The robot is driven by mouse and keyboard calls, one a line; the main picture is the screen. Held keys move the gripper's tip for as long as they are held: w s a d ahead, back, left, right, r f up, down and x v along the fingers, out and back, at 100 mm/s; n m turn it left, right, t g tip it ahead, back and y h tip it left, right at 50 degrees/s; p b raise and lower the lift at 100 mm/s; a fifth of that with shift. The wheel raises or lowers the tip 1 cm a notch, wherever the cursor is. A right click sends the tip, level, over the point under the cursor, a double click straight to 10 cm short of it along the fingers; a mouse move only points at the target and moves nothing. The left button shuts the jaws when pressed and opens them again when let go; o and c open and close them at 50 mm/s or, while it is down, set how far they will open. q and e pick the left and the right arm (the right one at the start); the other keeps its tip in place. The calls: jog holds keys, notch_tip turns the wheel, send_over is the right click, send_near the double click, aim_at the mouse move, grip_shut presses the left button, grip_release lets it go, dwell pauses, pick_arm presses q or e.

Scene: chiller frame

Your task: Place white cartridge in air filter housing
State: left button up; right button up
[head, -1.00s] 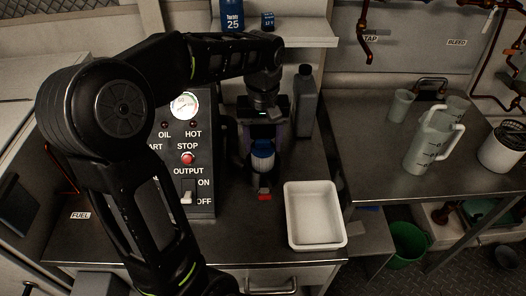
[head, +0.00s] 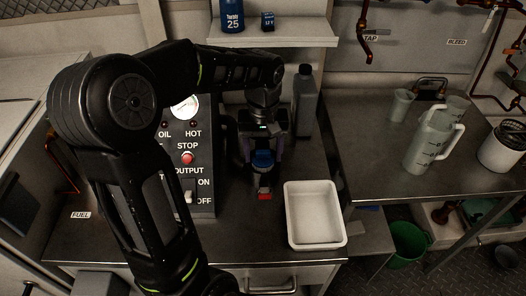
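My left gripper (head: 264,151) points down in the middle of the head view, left of the grey bottle. Its purple-tinted fingers stand apart, one on each side of a blue rounded part (head: 263,159) that looks like the air filter unit. I cannot tell whether the fingers touch anything. No white cartridge can be clearly made out; the gripper and its shadow cover the space above the blue part. A red tag (head: 265,196) lies in front of it. My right gripper is not in view.
A white tray (head: 314,243) stands at the counter's front right. The control panel (head: 189,140) stands close on the left, a grey bottle (head: 305,100) behind right. A shelf (head: 300,36) overhangs the back. Clear jugs (head: 428,150) stand on the right table.

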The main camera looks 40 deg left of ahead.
pick_arm(q)
jog(key=o, duration=0.3)
notch_tip(320, 180, up, 12)
jog(key=shift+r+p, duration=0.15)
jog(key=shift+p, duration=0.25)
dwell(0.9)
